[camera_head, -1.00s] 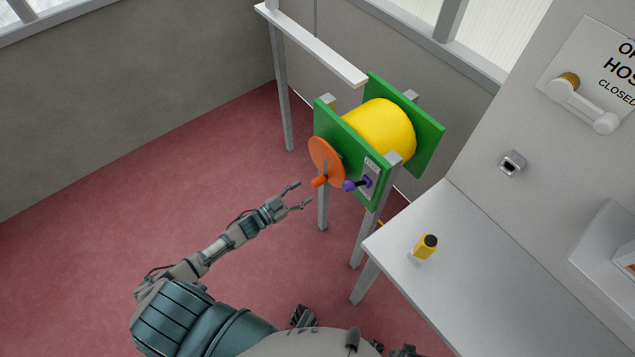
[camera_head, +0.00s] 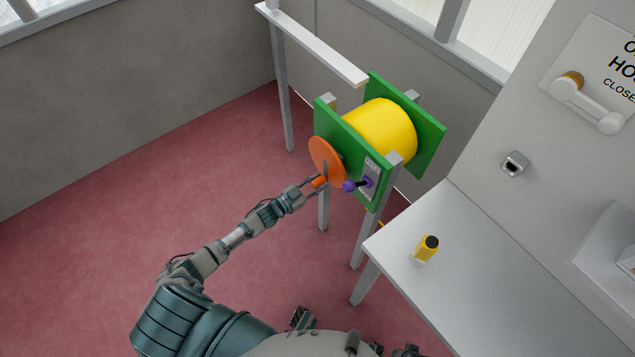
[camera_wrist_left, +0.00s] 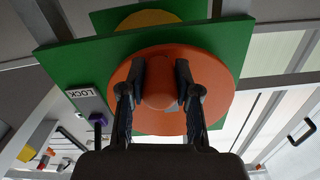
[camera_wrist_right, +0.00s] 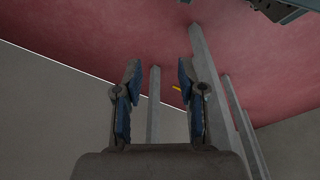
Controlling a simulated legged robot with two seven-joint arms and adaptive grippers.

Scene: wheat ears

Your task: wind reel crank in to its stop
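The reel has a yellow drum (camera_head: 380,128) between green side plates (camera_head: 428,133). Its crank is an orange disc (camera_head: 322,155) with an orange knob (camera_head: 318,182); both also show in the left wrist view, where the knob (camera_wrist_left: 159,85) is central. My left gripper (camera_head: 312,184) has one finger on each side of the knob. In the left wrist view its fingers (camera_wrist_left: 160,82) are spread, and I see no clear grip. A purple-knobbed lever (camera_head: 350,186) on a plate marked LOCK (camera_wrist_left: 88,97) is beside the disc. My right gripper (camera_wrist_right: 158,78) is open and empty.
A white table (camera_head: 480,260) at the right holds a yellow, black-topped object (camera_head: 427,247). The reel stands on grey posts (camera_head: 364,240), with a white rail (camera_head: 312,45) behind. The red floor (camera_head: 90,240) at the left is clear.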

